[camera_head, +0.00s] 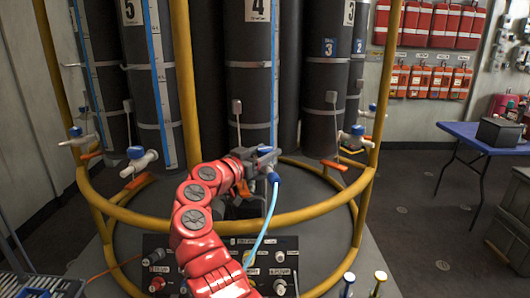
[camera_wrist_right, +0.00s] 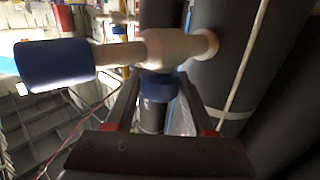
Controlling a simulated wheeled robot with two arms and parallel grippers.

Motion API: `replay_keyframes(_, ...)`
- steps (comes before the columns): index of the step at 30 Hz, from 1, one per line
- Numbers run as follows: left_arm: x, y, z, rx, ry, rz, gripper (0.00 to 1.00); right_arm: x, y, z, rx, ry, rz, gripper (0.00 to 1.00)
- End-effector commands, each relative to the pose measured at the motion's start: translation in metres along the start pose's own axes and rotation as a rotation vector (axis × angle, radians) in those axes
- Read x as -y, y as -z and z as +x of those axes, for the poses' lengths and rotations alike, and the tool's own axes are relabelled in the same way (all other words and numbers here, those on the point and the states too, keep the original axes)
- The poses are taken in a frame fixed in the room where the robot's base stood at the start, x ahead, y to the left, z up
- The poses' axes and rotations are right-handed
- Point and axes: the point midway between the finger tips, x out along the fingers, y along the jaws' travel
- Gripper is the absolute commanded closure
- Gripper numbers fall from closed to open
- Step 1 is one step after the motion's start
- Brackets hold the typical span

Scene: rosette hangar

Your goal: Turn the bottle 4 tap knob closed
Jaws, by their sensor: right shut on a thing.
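Bottle 4 (camera_head: 250,75) is a tall dark cylinder labelled 4, standing in the middle of the head view. Its tap sits low at its front, mostly hidden behind my right gripper (camera_head: 262,156). In the right wrist view the white tap body (camera_wrist_right: 170,48) lies across the top, with a large blue end piece (camera_wrist_right: 52,66) at left. The blue tap knob (camera_wrist_right: 158,86) sticks out from the body towards my right gripper (camera_wrist_right: 155,98). The two fingers are shut on the knob, one on each side. My left gripper is not in view.
A yellow ring rail (camera_head: 300,213) runs around the bottles. Neighbouring taps with blue knobs show at left (camera_head: 140,160) and right (camera_head: 352,140). A light blue hose (camera_head: 262,235) hangs by my right gripper. A control panel (camera_head: 275,268) sits below. A blue table (camera_head: 480,135) stands at right.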

Motion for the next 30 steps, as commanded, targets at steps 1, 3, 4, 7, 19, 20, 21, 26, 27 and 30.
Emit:
replay_keyframes(1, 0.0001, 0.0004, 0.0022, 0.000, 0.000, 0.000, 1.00, -0.0015, 0.0030, 0.0016, -0.002, -0.013, 0.000, 1.00)
replay_keyframes(3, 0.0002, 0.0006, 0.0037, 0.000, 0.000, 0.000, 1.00, -0.0013, 0.0019, 0.0013, 0.000, -0.027, -0.002, 1.00)
replay_keyframes(4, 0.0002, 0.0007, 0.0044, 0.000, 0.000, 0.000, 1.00, -0.0013, 0.0014, 0.0014, 0.000, -0.033, -0.004, 1.00)
replay_keyframes(7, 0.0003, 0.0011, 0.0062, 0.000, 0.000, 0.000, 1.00, -0.0016, 0.0024, 0.0017, -0.001, -0.050, 0.000, 1.00)
replay_keyframes(19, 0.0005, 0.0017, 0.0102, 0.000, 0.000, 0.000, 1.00, -0.0011, 0.0022, 0.0013, -0.001, -0.087, 0.001, 1.00)
replay_keyframes(20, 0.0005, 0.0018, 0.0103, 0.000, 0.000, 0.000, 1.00, -0.0012, 0.0022, 0.0013, -0.001, -0.088, 0.002, 1.00)
replay_keyframes(21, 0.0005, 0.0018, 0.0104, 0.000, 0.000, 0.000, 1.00, -0.0013, 0.0022, 0.0014, -0.002, -0.089, 0.003, 1.00)
replay_keyframes(26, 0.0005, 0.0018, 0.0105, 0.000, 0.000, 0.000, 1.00, -0.0015, 0.0016, 0.0015, -0.002, -0.092, 0.002, 1.00)
replay_keyframes(27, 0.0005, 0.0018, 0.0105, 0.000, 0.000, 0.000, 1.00, -0.0016, 0.0015, 0.0015, -0.002, -0.092, 0.002, 1.00)
replay_keyframes(30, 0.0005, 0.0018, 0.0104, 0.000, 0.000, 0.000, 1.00, -0.0016, 0.0015, 0.0015, -0.002, -0.092, 0.002, 1.00)
